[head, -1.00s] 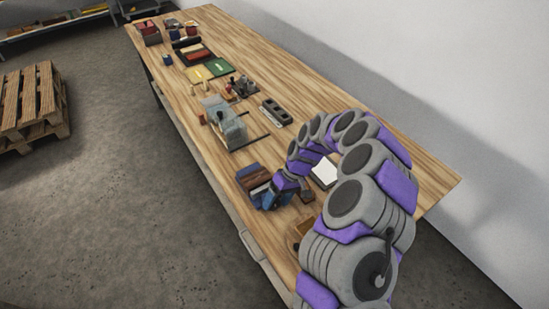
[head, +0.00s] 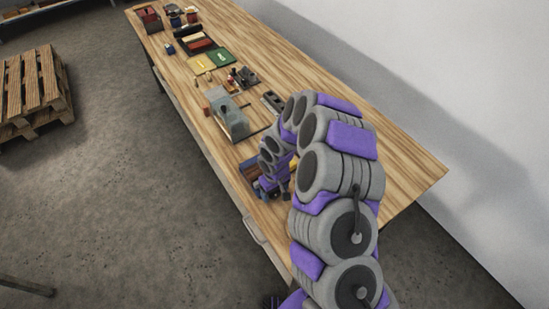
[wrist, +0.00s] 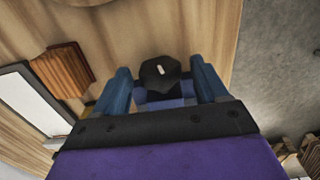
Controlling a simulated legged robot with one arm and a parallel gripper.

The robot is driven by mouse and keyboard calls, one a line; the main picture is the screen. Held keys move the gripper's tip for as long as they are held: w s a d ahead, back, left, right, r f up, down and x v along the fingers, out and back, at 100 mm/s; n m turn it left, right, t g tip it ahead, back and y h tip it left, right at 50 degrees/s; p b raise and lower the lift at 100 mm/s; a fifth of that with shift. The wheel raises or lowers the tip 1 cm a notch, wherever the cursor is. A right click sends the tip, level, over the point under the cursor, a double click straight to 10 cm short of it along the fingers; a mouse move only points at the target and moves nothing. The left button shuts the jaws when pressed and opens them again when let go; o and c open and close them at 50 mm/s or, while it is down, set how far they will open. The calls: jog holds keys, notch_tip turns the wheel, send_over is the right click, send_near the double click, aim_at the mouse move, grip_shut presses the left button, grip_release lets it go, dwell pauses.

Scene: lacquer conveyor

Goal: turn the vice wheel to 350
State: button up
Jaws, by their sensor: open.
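The vice wheel (wrist: 160,75) appears in the wrist view as a dark, many-sided knob with a short white mark on its face. The mark sits near the middle and runs close to upright. My gripper (wrist: 160,85) is open, with one blue finger on each side of the knob. A gap shows between the knob and each finger; I see no clear contact. Blue parts lie below the knob, partly hidden by my gripper's dark palm. In the head view, my arm mostly covers a blue and brown block at the bench's near left edge, and the wheel is hidden.
A brown ribbed block (wrist: 60,72) and a white panel (wrist: 28,105) with a dark rim lie left in the wrist view. A grey box-like fixture (head: 231,118) stands farther along the bench (head: 330,130). The bench's right side is largely clear. A pallet (head: 35,90) lies on the floor.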

notch_tip(320, 180, up, 17)
jog(key=shift+r+p, duration=0.2)
jog(key=shift+p, duration=0.25)
dwell(0.3)
